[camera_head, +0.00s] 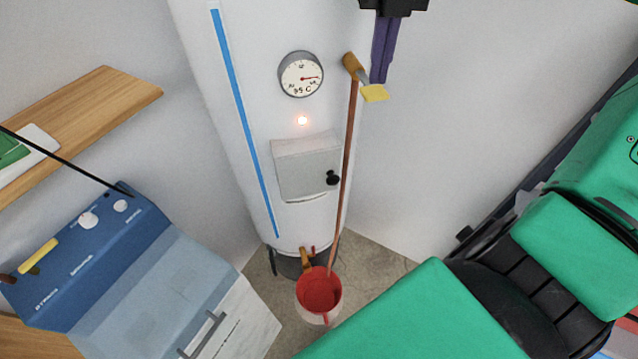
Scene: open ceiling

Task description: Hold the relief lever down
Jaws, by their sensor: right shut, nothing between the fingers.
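The relief lever (374,93) is a small yellow tab on a brass valve (352,65) at the right side of a tall white tank (210,100). My right gripper (380,80) comes down from the top edge, shut and empty. Its purple fingertips are right at the lever, seeming just above or behind it. I cannot tell whether they touch it. The lever looks slightly tilted. A copper pipe (347,170) runs from the valve down to a red bucket (320,292). My left gripper is out of view.
A wooden shelf (100,105) and a blue-topped appliance (130,270) stand at left. Bare wall lies right of the valve.

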